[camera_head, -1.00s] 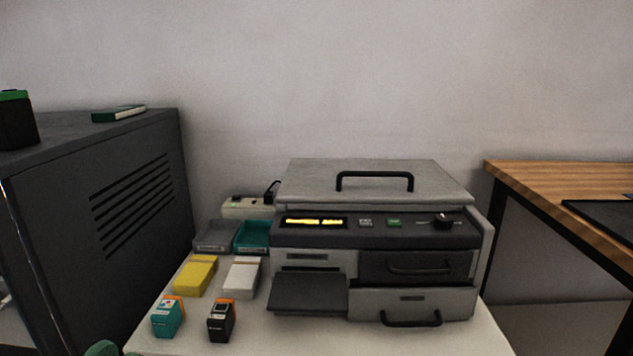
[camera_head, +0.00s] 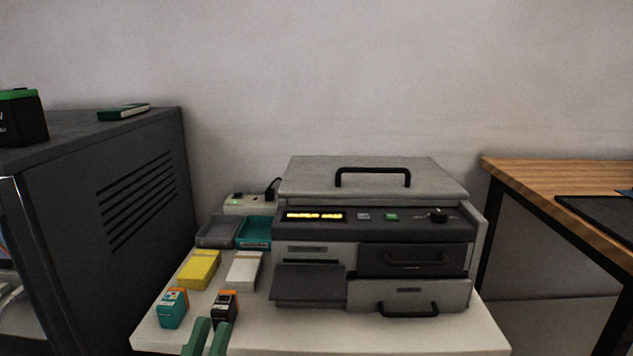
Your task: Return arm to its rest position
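My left gripper (camera_head: 211,325) shows at the bottom edge, just in front of the black-and-orange ink cartridge (camera_head: 225,304). Its two green fingers stand side by side with a narrow gap between them, and I see nothing held in the gap. The rest of the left arm is below the picture. I cannot tell whether the fingertips touch the cartridge. My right gripper and arm are not in view.
A printer (camera_head: 377,240) stands on a white table (camera_head: 400,335). Left of it are a teal-and-orange cartridge (camera_head: 173,309), a yellow box (camera_head: 199,269), a white box (camera_head: 244,269), a grey tray (camera_head: 217,233) and a teal tray (camera_head: 255,231). A dark cabinet (camera_head: 90,215) stands at left, a wooden desk (camera_head: 540,187) at right.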

